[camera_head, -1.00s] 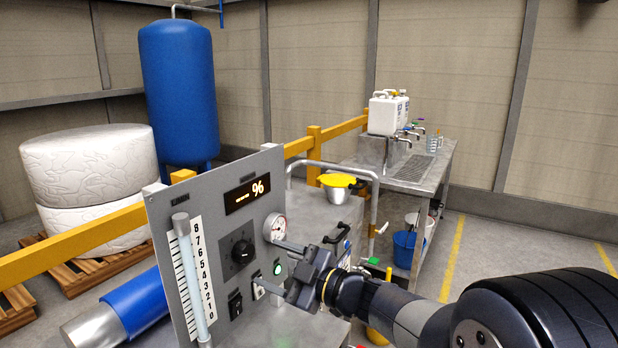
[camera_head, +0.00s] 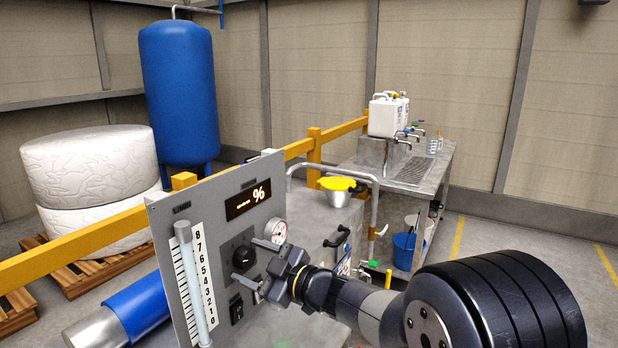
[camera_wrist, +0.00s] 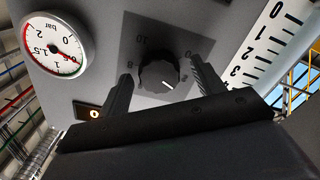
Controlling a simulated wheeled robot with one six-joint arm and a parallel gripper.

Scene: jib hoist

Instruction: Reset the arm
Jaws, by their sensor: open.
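My gripper (camera_head: 254,262) is open in front of the grey control panel (camera_head: 196,207). Its two fingers are spread, one at each side of the black knob (camera_head: 244,256) as seen in the head view. In the wrist view the knob (camera_wrist: 159,75) shows between the two fingertips (camera_wrist: 160,78), with a gap on both sides. I cannot tell how far the fingertips are from the panel face. My arm (camera_head: 350,302) reaches in from the right.
The panel also bears a round gauge (camera_head: 275,229), a display with a percent sign (camera_head: 246,201), a level scale (camera_head: 196,283) and a black switch (camera_head: 236,309). A yellow rail (camera_head: 105,232) runs behind it. A steel bench (camera_head: 440,172) stands behind at right.

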